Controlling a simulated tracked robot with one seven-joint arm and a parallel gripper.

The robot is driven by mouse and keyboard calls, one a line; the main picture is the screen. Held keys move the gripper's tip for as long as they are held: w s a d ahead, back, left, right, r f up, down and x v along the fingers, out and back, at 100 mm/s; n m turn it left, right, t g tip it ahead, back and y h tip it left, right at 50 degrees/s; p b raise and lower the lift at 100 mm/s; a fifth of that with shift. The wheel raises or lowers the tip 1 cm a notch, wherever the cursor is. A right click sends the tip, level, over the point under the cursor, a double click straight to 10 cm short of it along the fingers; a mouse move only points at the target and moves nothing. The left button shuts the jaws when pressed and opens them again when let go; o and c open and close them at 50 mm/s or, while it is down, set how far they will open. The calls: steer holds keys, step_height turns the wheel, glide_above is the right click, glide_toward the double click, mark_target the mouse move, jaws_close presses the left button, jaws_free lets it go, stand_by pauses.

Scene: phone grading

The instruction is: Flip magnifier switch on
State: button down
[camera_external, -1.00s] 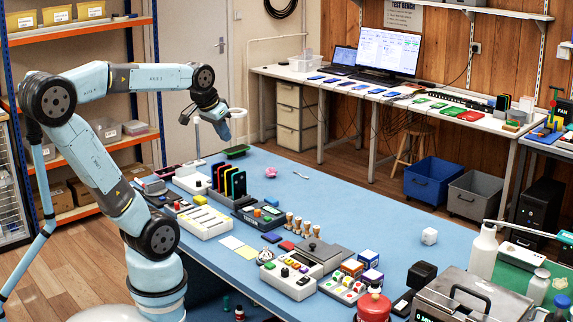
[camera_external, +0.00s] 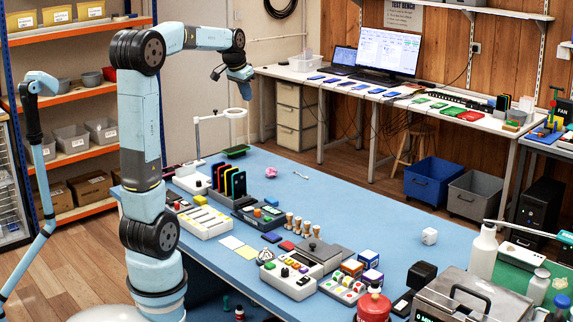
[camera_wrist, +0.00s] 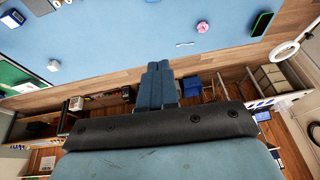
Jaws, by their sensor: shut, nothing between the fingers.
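The magnifier (camera_external: 236,113), a white ring on a jointed white stand, stands at the far left end of the blue table. Its white ring (camera_wrist: 286,51) also shows at the right of the wrist view. I cannot make out its switch in either view. My gripper (camera_external: 247,79) is raised in the air above and a little beyond the magnifier, apart from it. In the wrist view the fingers (camera_wrist: 159,68) are together and hold nothing.
The blue table (camera_external: 330,200) carries a green tray (camera_external: 236,151), a pink crumpled piece (camera_external: 271,172), upright coloured phones (camera_external: 230,180), stamps and button boxes. A white cube (camera_external: 429,236) lies right of centre. The table's far middle is mostly clear. Orange shelves (camera_external: 75,90) stand behind my arm.

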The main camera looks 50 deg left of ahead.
steer(key=w+a+f, duration=0.3)
steer(key=w+a, duration=0.1)
steer(key=a, duration=0.6)
steer(key=w+a+f, duration=0.3)
steer(key=w+a, duration=0.1)
steer(key=a, duration=0.5)
steer(key=w+a+f, duration=0.4)
steer(key=a, duration=0.6)
steer(key=s+a+f, duration=0.2)
steer(key=a+f, duration=0.7)
steer(key=a, duration=0.4)
steer(key=s+a+f, duration=0.3)
steer(key=a+f, duration=0.6)
steer(key=a, duration=0.4)
steer(key=shift+s+a+h, duration=0.15)
steer(key=shift+s+h, duration=0.1)
steer(key=shift+h, duration=0.05)
